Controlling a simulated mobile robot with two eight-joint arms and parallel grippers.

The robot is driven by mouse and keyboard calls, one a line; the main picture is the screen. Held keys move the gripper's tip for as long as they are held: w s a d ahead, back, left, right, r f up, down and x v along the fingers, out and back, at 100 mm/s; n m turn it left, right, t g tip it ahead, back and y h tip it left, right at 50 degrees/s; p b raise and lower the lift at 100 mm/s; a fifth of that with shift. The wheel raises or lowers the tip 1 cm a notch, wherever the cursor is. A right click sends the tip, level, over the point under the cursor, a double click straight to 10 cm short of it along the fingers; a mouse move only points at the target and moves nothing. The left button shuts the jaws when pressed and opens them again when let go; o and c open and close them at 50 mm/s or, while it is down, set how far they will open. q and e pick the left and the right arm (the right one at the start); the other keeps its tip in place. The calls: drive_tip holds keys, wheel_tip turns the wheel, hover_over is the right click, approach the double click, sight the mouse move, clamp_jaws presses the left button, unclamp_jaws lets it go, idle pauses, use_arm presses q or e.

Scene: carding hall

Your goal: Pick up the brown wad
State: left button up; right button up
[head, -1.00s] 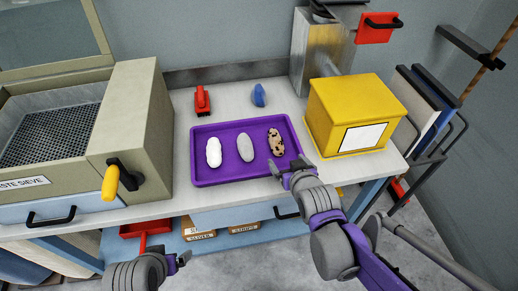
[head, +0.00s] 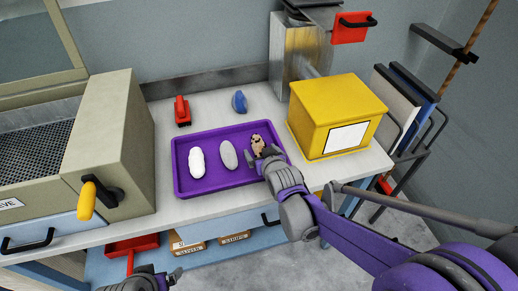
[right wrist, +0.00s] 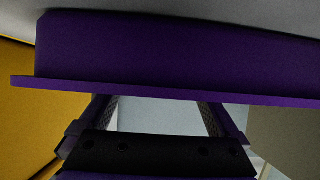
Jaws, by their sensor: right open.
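The brown wad (head: 258,144), tan with dark patches, lies at the right end of a purple tray (head: 216,192) on the bench. My right gripper (head: 266,158) is open, at the tray's right front part, close to the wad's near end and partly covering it. I cannot tell whether they touch. In the right wrist view the open fingers (right wrist: 157,112) have nothing visible between them but a pale surface; the purple tray's side (right wrist: 170,60) crosses just beyond the fingertips, and the wad is out of sight. My left gripper (head: 170,277) is low at the bottom edge, its jaws unclear.
A white wad (head: 196,163) and a grey wad (head: 228,155) lie left in the tray. A yellow box (head: 305,115) stands close on the right. A red brush-like tool (head: 182,111) and a blue object (head: 239,101) are behind. A beige sieve machine (head: 115,135) stands left.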

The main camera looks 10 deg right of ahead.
drive_tip(key=shift+w+f, duration=0.2)
drive_tip(key=shift+w, duration=0.2)
drive_tip(key=c, duration=1.4)
drive_tip(key=shift+c, duration=0.2)
